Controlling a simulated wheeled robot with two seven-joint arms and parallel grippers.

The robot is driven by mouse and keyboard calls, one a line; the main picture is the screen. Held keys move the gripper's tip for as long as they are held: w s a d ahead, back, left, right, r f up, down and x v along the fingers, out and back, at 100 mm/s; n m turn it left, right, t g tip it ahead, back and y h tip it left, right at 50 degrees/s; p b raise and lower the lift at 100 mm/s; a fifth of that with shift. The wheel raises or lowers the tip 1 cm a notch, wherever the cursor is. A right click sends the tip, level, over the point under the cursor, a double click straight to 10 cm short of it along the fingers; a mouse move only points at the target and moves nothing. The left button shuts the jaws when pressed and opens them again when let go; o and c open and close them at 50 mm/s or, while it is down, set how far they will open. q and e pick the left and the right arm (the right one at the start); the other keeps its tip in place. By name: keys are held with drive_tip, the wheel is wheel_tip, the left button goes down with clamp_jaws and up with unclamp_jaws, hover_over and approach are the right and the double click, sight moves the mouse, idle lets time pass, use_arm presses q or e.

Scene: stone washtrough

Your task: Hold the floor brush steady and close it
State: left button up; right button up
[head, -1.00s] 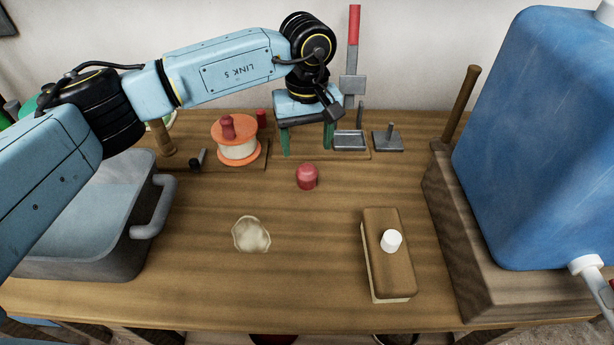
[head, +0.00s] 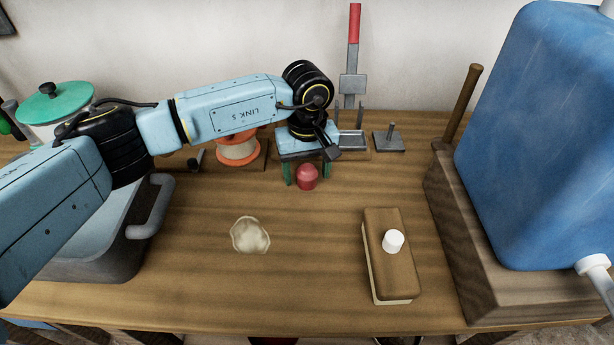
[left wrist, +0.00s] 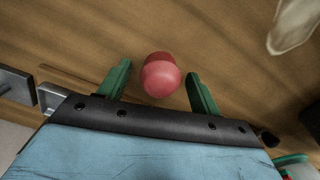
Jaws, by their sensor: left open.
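The floor brush (head: 392,275) lies on the table at front right, a long wooden block with pale bristles under it. A white round cap or neck (head: 393,240) stands on its top. A small red rounded piece (head: 307,177) stands on the table farther back; it also shows in the left wrist view (left wrist: 160,77). My left gripper (head: 306,172) is open, its green fingers on either side of the red piece. In the left wrist view, gaps show between the piece and both fingers (left wrist: 159,84). My right gripper is not in view.
A blue canister (head: 540,140) with a white spout stands on a wooden block (head: 480,250) at right. A grey basin (head: 120,250) is at left. An orange spool (head: 238,150) and metal stands (head: 389,140) are at the back. A pale, flat, crumpled piece (head: 250,235) lies mid-table.

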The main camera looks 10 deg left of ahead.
sight(307, 168)
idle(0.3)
